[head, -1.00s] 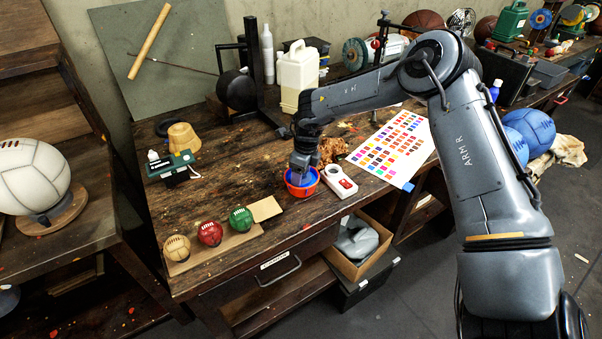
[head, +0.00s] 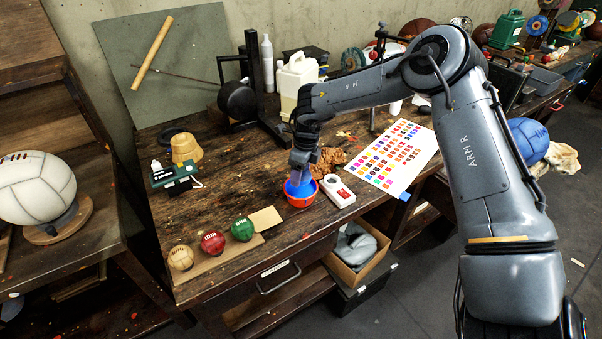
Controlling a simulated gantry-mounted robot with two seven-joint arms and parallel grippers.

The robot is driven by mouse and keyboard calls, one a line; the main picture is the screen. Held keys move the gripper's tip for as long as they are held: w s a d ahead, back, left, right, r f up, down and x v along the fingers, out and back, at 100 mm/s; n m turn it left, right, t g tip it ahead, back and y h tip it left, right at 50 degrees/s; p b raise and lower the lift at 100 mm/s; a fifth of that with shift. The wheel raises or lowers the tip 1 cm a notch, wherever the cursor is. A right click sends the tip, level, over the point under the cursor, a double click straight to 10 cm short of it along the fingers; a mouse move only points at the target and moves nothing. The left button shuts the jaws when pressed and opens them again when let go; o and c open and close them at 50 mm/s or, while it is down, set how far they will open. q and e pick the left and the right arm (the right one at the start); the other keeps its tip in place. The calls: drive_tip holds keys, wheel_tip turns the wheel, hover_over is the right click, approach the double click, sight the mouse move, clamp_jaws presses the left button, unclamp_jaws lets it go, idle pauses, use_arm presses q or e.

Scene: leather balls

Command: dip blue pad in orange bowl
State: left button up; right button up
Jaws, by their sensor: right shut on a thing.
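The orange bowl (head: 301,201) stands on the wooden workbench near its front edge. The blue pad (head: 299,187) sits at the bowl's mouth, its lower part hidden by the rim. I cannot tell whether it touches the bottom. My right gripper (head: 300,176) points down from above and is shut on the blue pad. My left gripper is not in the head view.
A white device (head: 338,191) lies close right of the bowl, with a colour chart (head: 391,158) beyond. A brown sponge-like lump (head: 328,161) is behind. Tan, red (head: 213,242) and green balls sit on cardboard at left. A white jug (head: 297,84) stands at the back.

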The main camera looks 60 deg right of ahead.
drive_tip(key=shift+r, duration=0.1)
idle(0.3)
drive_tip(key=shift+r+p, duration=1.3)
drive_tip(key=shift+r, duration=0.7)
